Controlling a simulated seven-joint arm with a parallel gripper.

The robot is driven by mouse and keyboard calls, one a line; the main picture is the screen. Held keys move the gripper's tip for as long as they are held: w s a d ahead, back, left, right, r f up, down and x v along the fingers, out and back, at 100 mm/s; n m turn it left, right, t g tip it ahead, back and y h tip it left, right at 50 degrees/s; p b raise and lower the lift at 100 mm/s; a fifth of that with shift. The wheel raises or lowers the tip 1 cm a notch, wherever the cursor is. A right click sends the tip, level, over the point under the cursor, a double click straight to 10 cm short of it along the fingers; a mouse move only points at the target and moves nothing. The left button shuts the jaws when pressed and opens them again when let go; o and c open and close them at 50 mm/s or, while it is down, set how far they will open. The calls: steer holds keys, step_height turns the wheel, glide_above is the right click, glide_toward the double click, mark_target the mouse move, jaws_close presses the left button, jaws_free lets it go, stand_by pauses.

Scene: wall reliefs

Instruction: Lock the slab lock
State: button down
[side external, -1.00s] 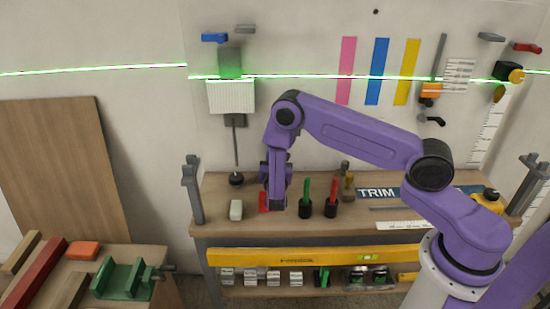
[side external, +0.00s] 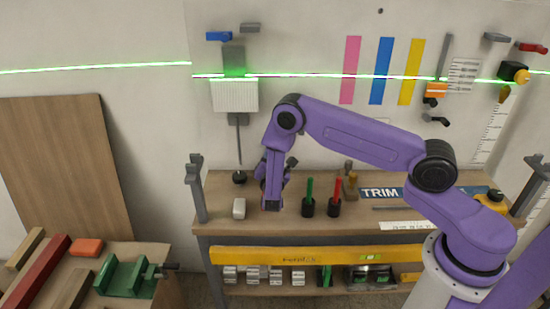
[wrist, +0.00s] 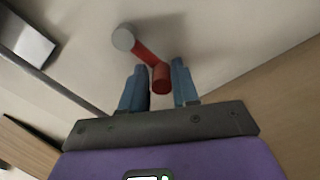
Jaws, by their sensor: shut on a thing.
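A red lever (wrist: 145,55) with a round grey end (wrist: 123,37) shows in the wrist view against a pale surface. Its near end, a red rounded grip (wrist: 161,78), lies between the blue fingers of my gripper (wrist: 161,87), which is shut on it. I cannot tell from the frames whether this lever is the slab lock. In the side view my purple arm's lower end hangs over the left part of the bench, and the fingers and the red lever are hidden there.
A white block (side external: 239,208) stands on the bench (side external: 380,222) left of my wrist. A green-handled tool (side external: 308,196) and a red-handled tool (side external: 336,196) stand right of it. A white ribbed box (side external: 234,96) with a rod hangs on the wall above.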

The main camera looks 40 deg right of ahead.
steer(key=shift+m, duration=0.6)
steer(key=shift+w, duration=0.1)
steer(key=c, duration=1)
jaws_free()
steer(key=shift+a, duration=0.1)
steer(key=v, duration=1.7)
steer(key=shift+a+r, duration=0.15)
